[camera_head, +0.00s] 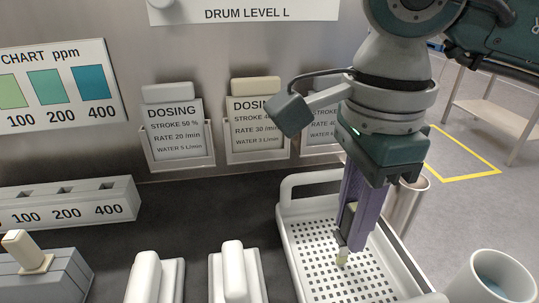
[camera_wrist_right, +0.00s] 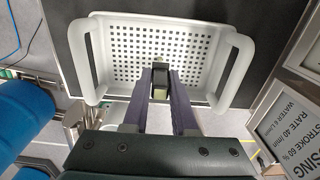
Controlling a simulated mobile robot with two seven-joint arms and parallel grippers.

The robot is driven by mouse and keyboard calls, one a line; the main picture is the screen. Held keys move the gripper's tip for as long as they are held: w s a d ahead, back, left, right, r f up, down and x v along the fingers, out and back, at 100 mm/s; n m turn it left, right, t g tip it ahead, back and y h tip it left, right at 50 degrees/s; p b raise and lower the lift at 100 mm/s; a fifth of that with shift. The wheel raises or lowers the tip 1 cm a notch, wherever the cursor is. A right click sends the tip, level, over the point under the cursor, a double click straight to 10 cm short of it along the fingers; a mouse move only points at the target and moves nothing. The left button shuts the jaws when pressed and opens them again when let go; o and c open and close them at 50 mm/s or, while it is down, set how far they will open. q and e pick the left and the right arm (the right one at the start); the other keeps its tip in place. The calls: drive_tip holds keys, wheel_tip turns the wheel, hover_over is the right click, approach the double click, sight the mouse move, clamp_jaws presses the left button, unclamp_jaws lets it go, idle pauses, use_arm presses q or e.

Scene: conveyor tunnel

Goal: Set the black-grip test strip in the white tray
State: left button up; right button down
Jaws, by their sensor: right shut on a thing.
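The white tray (camera_head: 289,237) has a perforated floor and raised end handles, and stands at the right of the dark counter. It also shows in the wrist view (camera_wrist_right: 88,62), with no other object visible in it. My right gripper (camera_head: 352,238) points down over the tray, its purple fingers shut on the black-grip test strip (camera_head: 342,257). The strip's pale end shows below the fingertips, above the tray floor; I cannot tell whether it touches. In the wrist view the strip's dark grip (camera_wrist_right: 160,72) sits between the fingers (camera_wrist_right: 161,84). My left gripper is out of view.
A white cup (camera_head: 497,278) with blue liquid stands right of the tray. Left of the tray are two white-handled blocks (camera_head: 234,270) and a slotted rack (camera_head: 65,203). Dosing card holders (camera_head: 258,135) line the back wall. A metal bin (camera_head: 408,200) stands behind the tray.

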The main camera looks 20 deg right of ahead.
drive_tip(key=shift+f, duration=0.2)
drive_tip(key=c, duration=0.7)
unclamp_jaws()
drive_tip(key=shift+r, duration=0.1)
drive_tip(key=shift+r, duration=0.2)
wheel_tip(320, 180, up, 12)
drive_tip(key=shift+p, duration=0.35)
